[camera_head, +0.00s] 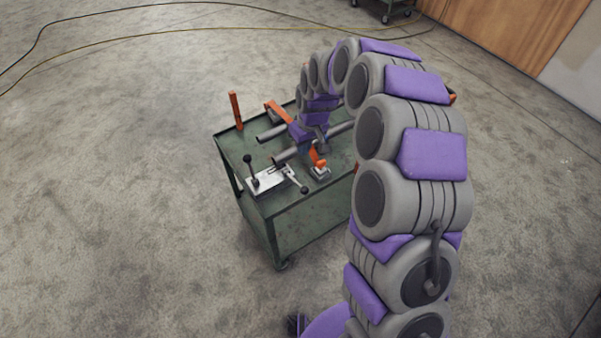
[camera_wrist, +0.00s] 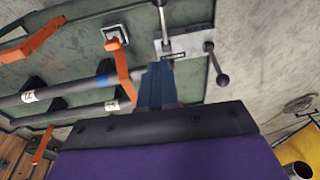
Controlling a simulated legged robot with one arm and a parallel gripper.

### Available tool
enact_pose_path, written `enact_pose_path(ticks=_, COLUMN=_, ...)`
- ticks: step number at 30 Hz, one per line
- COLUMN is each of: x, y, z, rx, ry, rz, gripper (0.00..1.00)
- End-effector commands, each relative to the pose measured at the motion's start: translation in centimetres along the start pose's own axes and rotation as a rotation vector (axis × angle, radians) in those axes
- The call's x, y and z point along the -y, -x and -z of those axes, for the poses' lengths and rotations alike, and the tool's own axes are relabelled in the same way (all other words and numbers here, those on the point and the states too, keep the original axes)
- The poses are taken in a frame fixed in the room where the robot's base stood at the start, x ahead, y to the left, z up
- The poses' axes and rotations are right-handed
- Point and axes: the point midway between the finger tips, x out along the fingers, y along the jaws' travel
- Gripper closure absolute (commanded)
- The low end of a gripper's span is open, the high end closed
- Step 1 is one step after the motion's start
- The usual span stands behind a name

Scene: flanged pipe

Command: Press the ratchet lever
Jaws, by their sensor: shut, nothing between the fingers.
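A metal mechanism (camera_head: 270,181) with black-knobbed levers sits on the near left part of the green cart top. It also shows in the wrist view (camera_wrist: 188,52), where one knobbed lever (camera_wrist: 220,75) sticks out to the right. I cannot tell for sure which lever is the ratchet lever. An orange lever (camera_head: 319,160) stands on a small base to its right; in the wrist view this orange lever (camera_wrist: 122,68) is left of the fingers. My gripper (camera_wrist: 158,70) is shut and empty, its bluish fingers pointing at the mechanism's lower edge; contact is unclear.
The green cart (camera_head: 295,230) also carries grey pipes (camera_wrist: 60,88) close to the fingers' left. An orange post (camera_head: 235,110) rises at the cart's far left corner. Cables lie on the floor behind.

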Motion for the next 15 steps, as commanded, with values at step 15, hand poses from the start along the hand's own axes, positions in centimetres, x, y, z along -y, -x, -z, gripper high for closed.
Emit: enact_pose_path(ticks=15, x=0.0, y=-5.7, z=-0.1, rx=0.004, ry=0.0, rz=0.003, gripper=1.0)
